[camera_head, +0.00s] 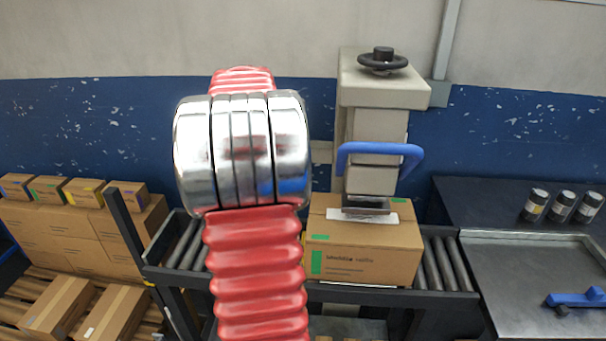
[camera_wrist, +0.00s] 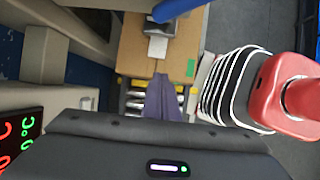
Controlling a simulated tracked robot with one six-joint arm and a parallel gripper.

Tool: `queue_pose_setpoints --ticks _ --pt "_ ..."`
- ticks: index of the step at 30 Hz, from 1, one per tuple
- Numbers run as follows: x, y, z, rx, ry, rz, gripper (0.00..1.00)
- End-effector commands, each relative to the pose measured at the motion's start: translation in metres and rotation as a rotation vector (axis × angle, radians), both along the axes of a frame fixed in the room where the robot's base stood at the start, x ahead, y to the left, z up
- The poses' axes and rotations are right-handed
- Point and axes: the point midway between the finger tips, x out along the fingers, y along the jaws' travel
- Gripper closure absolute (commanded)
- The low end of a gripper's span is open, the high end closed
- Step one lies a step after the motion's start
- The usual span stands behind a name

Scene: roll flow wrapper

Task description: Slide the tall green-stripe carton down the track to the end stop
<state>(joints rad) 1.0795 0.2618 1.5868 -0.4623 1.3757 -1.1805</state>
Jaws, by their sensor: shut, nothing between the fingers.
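The carton with green marks (camera_head: 362,252) stands on the roller track, under the head of a grey column machine. A dark plate on the machine rests over a white label on its top. The carton also shows at the top of the wrist view (camera_wrist: 136,55), with a green mark near its lower right corner. My gripper (camera_wrist: 161,80) is shut and empty, its tips pointing at the carton's near side. I cannot tell whether they touch it. In the head view my red arm hides the gripper and part of the track.
The roller track (camera_head: 446,264) shows rollers on both sides of the carton. A blue handle (camera_head: 380,150) juts out above it. A steel bench (camera_head: 535,262) stands at the right, with several dark jars behind and a blue tool (camera_head: 577,299). Stacked cartons (camera_head: 75,235) stand at the left.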

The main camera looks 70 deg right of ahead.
Motion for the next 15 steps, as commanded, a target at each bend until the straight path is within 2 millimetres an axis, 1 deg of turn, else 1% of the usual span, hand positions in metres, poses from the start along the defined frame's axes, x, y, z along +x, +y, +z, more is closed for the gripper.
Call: queue_pose_setpoints --ticks 1,3,6,9,15 --pt "-0.015 -0.012 -0.004 0.018 0.021 -0.008 1.00" --pt "-0.029 -0.022 -0.007 0.038 0.043 -0.009 1.00" --pt "-0.040 -0.029 -0.009 0.053 0.059 -0.008 1.00" --pt "-0.043 -0.031 -0.009 0.057 0.064 -0.008 1.00" --pt "-0.042 -0.031 -0.009 0.057 0.063 -0.006 1.00"
